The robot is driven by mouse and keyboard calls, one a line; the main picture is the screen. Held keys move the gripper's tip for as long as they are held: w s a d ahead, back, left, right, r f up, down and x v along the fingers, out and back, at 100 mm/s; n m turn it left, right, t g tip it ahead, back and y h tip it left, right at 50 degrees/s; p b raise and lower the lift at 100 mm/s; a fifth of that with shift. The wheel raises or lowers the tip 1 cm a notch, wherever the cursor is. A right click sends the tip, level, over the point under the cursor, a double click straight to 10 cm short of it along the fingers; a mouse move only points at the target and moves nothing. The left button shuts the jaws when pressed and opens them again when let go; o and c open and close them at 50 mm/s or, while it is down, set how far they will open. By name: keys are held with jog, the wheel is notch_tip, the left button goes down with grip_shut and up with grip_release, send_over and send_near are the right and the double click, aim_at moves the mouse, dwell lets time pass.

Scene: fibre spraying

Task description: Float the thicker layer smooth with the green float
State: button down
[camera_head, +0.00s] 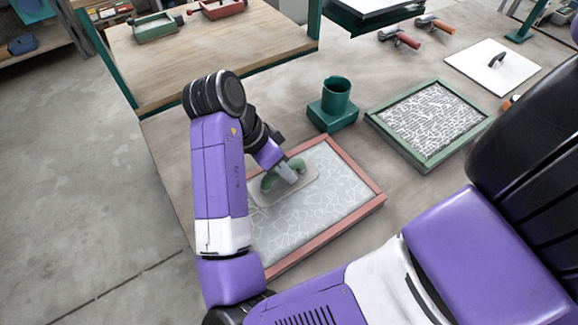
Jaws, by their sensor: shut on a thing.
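A float with a green handle (270,181) and a flat grey plate (299,195) is in the head view, left of the middle. My gripper (283,175) is shut on the green handle. The float's plate appears to rest flat on the panel's surface, near its far left part. The panel is a pale grey layer (318,222) with white crack-like lines, inside a red frame (357,171). My arm hides part of the frame's left side. The fingertips are small and partly hidden.
A second panel in a green frame (468,137) lies to the right, with a denser white web. A green cup on a square base (328,114) stands beyond the red frame. A white board with a black handle (475,72) and hand tools (400,38) lie farther back.

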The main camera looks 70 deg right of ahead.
aim_at(263, 181)
jog(key=shift+w+a, duration=0.45)
jog(key=shift+a, duration=0.25)
jog(key=shift+w+a, duration=0.45)
jog(key=shift+a, duration=0.25)
jog(key=shift+w+a+b, duration=0.45)
jog(key=shift+w+a, duration=0.1)
jog(key=shift+a, duration=0.2)
jog(key=shift+s+d+r+p, duration=0.1)
jog(key=shift+s+d+p, duration=0.15)
jog(key=shift+s+d, duration=0.9)
jog(key=shift+s+d+f+p, duration=0.15)
jog(key=shift+s+d, duration=0.55)
jog(key=shift+d, duration=0.8)
jog(key=shift+s+d+r+p, duration=0.15)
jog(key=shift+s+d+p, duration=0.15)
jog(key=shift+s+d, duration=1)
jog(key=shift+d, duration=0.4)
jog(key=shift+s+d, duration=0.15)
jog(key=shift+d, duration=0.35)
notch_tip(263, 181, up, 7)
jog(key=p, duration=0.5)
jog(key=shift+p, duration=0.35)
